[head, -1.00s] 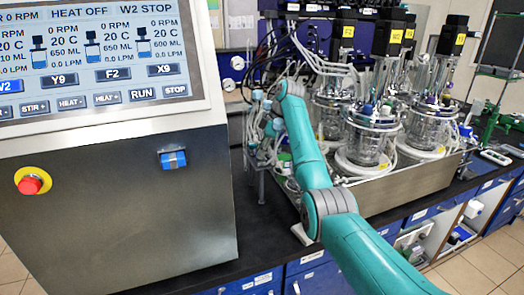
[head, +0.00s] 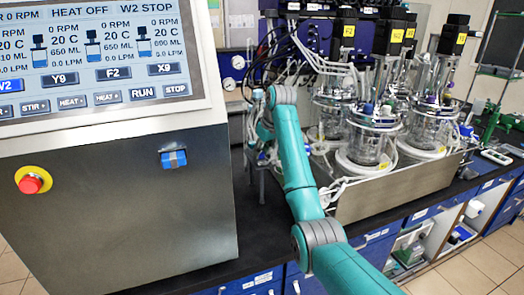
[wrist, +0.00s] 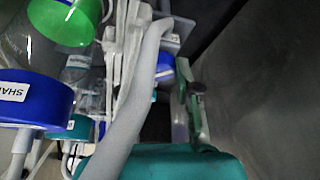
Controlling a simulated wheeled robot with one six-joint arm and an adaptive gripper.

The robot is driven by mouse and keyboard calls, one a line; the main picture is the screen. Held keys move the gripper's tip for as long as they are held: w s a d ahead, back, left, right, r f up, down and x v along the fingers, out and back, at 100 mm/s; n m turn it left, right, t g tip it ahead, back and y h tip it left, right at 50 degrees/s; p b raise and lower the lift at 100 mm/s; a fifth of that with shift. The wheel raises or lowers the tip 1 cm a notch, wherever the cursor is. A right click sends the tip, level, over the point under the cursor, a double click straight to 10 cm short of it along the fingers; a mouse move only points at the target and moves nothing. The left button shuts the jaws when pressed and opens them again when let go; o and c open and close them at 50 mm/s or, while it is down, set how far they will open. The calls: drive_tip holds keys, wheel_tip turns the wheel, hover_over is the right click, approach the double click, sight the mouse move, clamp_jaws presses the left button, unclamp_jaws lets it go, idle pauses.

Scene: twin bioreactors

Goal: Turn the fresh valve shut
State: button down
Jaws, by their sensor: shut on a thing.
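My gripper (wrist: 192,105) shows dimly in the wrist view, right of centre and partly behind my teal wrist housing. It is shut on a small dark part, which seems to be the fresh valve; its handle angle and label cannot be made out. In the head view my arm reaches to the tubing and bottle rack at the left end of the bench. The fingertips and the valve are too small and covered there to tell apart.
A control cabinet (head: 120,215) fills the left. The wrist view shows a blue-capped bottle (wrist: 35,100), a green cap (wrist: 68,20) and a thick grey tube (wrist: 130,110) close by.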

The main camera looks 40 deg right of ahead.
drive_tip(key=m+h, duration=0.1)
drive_tip(key=m, duration=0.3)
drive_tip(key=shift+a+m+h, duration=0.2)
drive_tip(key=shift+m+h, duration=0.1)
drive_tip(key=shift+h, duration=0.1)
drive_tip(key=shift+f+m+g+h, duration=0.1)
drive_tip(key=shift+m+g+h, duration=0.5)
drive_tip(key=shift+m, duration=1.2)
drive_tip(key=shift+a, duration=0.1)
drive_tip(key=c, duration=0.8)
unclamp_jaws()
wheel_tip(320, 180, up, 10)
